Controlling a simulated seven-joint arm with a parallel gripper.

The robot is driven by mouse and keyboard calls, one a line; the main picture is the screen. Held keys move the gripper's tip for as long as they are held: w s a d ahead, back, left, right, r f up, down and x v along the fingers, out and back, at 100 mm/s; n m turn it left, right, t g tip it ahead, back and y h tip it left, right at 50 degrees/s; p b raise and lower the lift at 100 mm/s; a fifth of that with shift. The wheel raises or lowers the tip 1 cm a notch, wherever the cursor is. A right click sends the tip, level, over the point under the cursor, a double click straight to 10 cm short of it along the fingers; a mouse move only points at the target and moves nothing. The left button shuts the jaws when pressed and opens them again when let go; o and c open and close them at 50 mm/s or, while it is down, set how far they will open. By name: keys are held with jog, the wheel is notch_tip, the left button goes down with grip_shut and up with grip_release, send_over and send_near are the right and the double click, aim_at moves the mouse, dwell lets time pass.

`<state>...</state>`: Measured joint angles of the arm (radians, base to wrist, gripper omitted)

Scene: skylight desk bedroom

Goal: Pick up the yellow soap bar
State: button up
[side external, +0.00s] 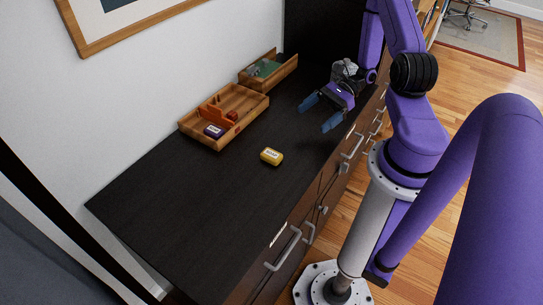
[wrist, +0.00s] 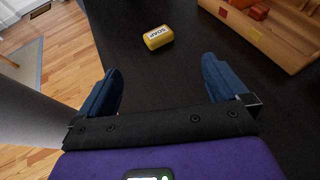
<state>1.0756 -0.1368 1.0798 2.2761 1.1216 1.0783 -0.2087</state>
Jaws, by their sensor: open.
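The yellow soap bar (side external: 271,156) lies flat on the dark cabinet top, and its upper face carries a white label. In the wrist view the soap bar (wrist: 158,37) is beyond my fingertips, roughly between the lines of the two fingers. My gripper (side external: 321,113) is open and empty, with blue fingers spread wide. In the side view it is to the right of and farther back than the soap, apart from it. The wrist view shows both fingers of my gripper (wrist: 161,80) with nothing between them.
A wooden tray (side external: 257,102) behind the soap holds a purple bar (side external: 213,131) and orange-red pieces. A second wooden box (side external: 291,66) with a green item stands farther back. The dark cabinet top (side external: 190,205) is clear around the soap. Its front edge drops to drawers with handles.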

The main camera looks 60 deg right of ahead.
send_near(274, 153)
jog(key=x, duration=0.4)
jog(key=shift+w+r, duration=0.15)
jog(key=shift+w, duration=0.05)
jog(key=shift+x, duration=2.65)
jog(key=shift+s, duration=0.15)
jog(key=c, duration=1.1)
